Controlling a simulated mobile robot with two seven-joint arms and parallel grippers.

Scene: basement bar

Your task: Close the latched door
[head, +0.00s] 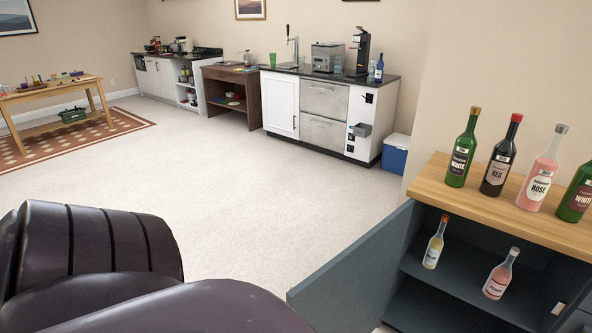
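The blue-grey door (358,272) stands wide open at the lower right, hinged on the left side of a low cabinet (480,226) with a wooden top. The door swings out towards me and its lower part runs out of the picture. A small metal piece (558,308) shows at the right side of the opening; I cannot tell whether it is the latch. Neither of my grippers shows.
Wine bottles (463,150) stand on the cabinet top. Inside, a yellowish bottle (434,245) and a pink bottle (499,277) stand on the shelf. The pale floor (230,200) is clear. A bar counter (320,110) and a blue cooler (396,154) are behind.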

